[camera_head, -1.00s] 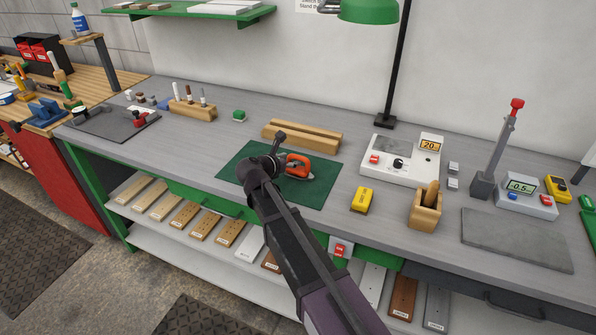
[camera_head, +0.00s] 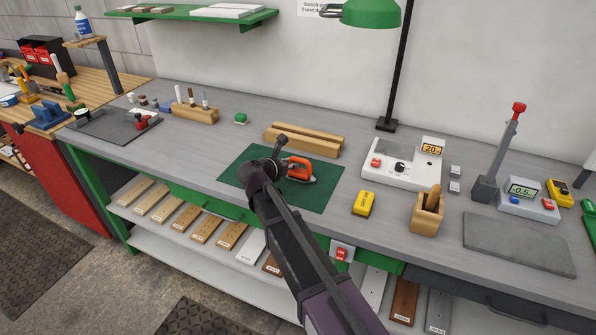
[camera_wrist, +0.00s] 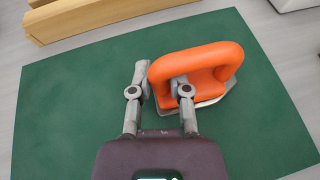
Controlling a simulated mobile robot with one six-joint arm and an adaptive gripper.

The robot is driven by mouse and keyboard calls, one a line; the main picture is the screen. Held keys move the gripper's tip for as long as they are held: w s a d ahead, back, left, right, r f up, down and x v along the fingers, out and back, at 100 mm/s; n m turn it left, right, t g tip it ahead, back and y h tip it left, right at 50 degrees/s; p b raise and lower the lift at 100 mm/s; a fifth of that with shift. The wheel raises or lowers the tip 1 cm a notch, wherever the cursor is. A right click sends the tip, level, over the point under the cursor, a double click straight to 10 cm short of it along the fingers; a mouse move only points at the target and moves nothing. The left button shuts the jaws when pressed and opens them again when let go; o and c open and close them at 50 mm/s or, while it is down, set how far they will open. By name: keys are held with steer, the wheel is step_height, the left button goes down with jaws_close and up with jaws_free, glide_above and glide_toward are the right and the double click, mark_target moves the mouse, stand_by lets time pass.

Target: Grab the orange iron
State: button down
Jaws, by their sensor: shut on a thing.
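The orange iron (camera_head: 300,169) sits on the green mat (camera_head: 323,193) on the grey workbench. It has a looped orange handle and a pale metal sole. In the wrist view the iron (camera_wrist: 222,58) stands at the upper middle, on the bare green mat (camera_wrist: 70,110). My gripper (camera_wrist: 163,83) reaches down at the handle's left end, one finger on its left side and the other inside the loop. It is shut on the handle. In the head view my gripper (camera_head: 280,164) is partly hidden by my wrist, and the iron's left end is hidden behind it.
Wooden rails (camera_head: 303,139) lie behind the mat. A yellow block (camera_head: 363,203) is right of it, with a white control unit (camera_head: 402,163) and a wooden holder (camera_head: 427,217) beyond. A lamp pole (camera_head: 395,75) rises at the back.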

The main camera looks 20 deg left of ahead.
steer(key=shift+r, duration=0.2)
step_height(320, 180, up, 2)
steer(key=shift+r+p, duration=0.1)
steer(key=shift+p, duration=1.15)
steer(key=shift+r+p, duration=0.75)
steer(key=shift+p, duration=0.1)
steer(key=s+d, duration=0.3)
steer(key=s, duration=1.2)
steer(key=shift+s+d+r+p, duration=0.3)
steer(key=shift+d+r+p, duration=0.1)
steer(key=shift+r, duration=0.05)
